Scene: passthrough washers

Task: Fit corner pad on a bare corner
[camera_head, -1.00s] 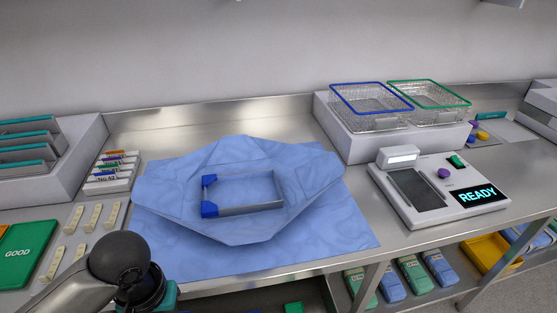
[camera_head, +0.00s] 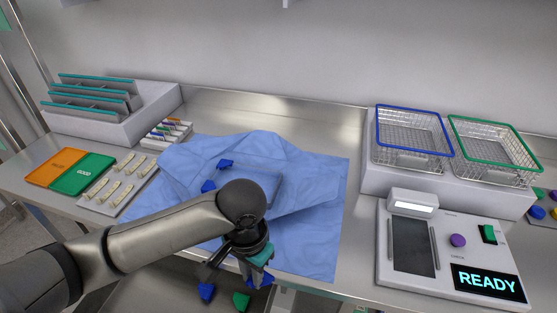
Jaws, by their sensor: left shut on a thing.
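A metal tray frame (camera_head: 276,188) lies on the blue wrap (camera_head: 318,185). Blue corner pads sit on its two left corners, the far one (camera_head: 225,163) and the near one (camera_head: 208,186). The right end of the frame is bare where I see it; my left arm hides its near side. My left gripper (camera_head: 256,276) points down over the front edge of the bench, apart from the tray. It is shut on a small blue corner pad (camera_head: 263,281), partly hidden by the fingers. My right gripper is not in view.
Another blue piece (camera_head: 207,292) and a green piece (camera_head: 241,300) show below the bench edge. A blue-rimmed basket (camera_head: 377,130) and a green-rimmed basket (camera_head: 452,135) stand at right, behind a device reading READY (camera_head: 382,265). A rack (camera_head: 150,115) stands at back left.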

